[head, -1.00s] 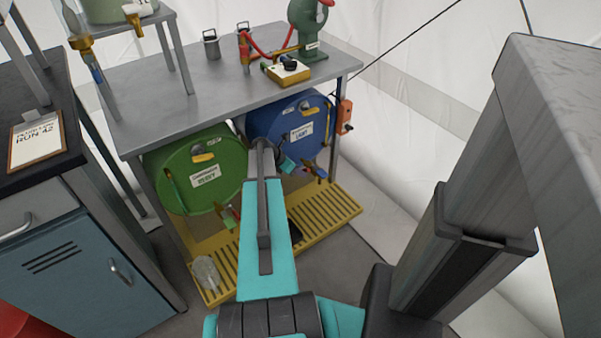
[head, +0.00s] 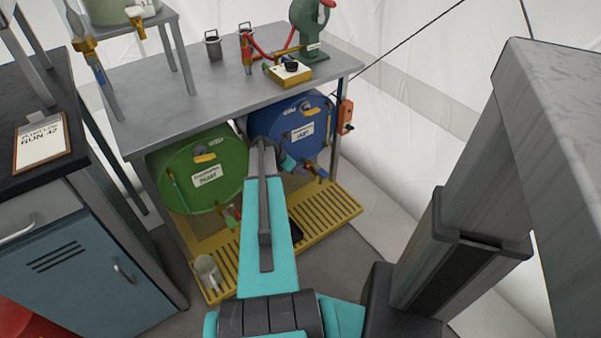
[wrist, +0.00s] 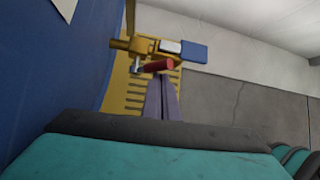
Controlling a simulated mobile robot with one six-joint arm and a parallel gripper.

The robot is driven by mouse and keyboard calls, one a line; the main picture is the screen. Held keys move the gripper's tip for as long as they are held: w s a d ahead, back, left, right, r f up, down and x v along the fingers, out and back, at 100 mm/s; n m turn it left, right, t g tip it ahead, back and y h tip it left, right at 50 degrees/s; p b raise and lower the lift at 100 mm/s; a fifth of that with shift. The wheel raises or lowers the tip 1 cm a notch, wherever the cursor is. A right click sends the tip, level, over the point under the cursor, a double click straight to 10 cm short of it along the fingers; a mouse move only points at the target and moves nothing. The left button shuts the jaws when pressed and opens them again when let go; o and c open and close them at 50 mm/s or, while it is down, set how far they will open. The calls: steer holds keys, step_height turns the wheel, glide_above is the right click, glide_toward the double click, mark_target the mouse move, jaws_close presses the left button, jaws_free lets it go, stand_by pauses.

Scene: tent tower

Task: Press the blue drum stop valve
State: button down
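The blue drum (head: 268,124) lies on its side under the bench, its round face toward me. Its brass valve (head: 309,166) sits low on that face, partly hidden by my arm. In the wrist view the brass valve (wrist: 140,46) has a blue end piece (wrist: 194,52), a white section and a red cylindrical part (wrist: 158,66). My gripper (wrist: 162,82) points toward the valve, its fingers together and empty. The fingertips appear just below the red part in the picture; I cannot tell whether they touch it. In the head view the fingers are hard to make out.
A green drum (head: 190,178) with its own tap lies to the left. A slatted yellow tray (head: 334,207) is below the drums, with a clear jar (head: 208,270) on it. The metal bench (head: 180,97) overhangs both drums. An orange box (head: 345,116) hangs at the right.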

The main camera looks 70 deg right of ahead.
steer(key=shift+r+p, duration=0.4)
steer(key=shift+r, duration=0.1)
steer(key=shift+a, duration=0.1)
steer(key=p+v, duration=0.2)
steer(key=v, duration=1.1)
steer(key=shift+w+r, duration=0.15)
steer(key=shift+r, duration=0.2)
stand_by(0.3)
